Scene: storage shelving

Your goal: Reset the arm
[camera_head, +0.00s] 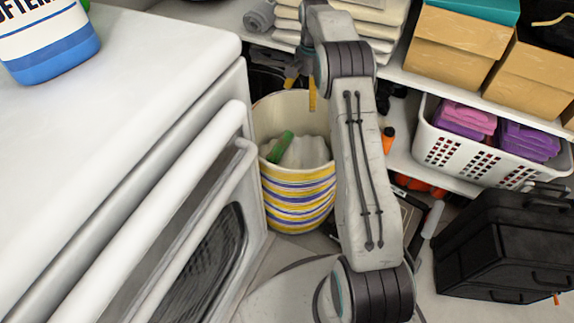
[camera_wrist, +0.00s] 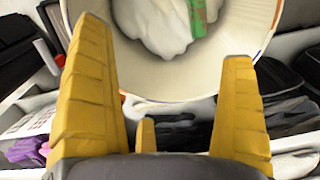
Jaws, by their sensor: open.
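The striped basket (camera_head: 298,212) is yellow, white and blue and stands on the floor. It holds white cloth (camera_head: 305,152) and a green item (camera_head: 280,147). The wrist view shows the basket's rim (camera_wrist: 150,103), the white cloth (camera_wrist: 155,25) and the green item (camera_wrist: 197,18) beyond the fingers. My arm rises from the lower middle and bends down towards the basket.
A white appliance (camera_head: 150,60) with long handles fills the left, with a blue and white bottle (camera_head: 50,45) on top. Shelves at the back hold cardboard boxes (camera_head: 458,45) and a white basket (camera_head: 450,150) of folded cloths. A black case (camera_head: 500,245) stands at the right.

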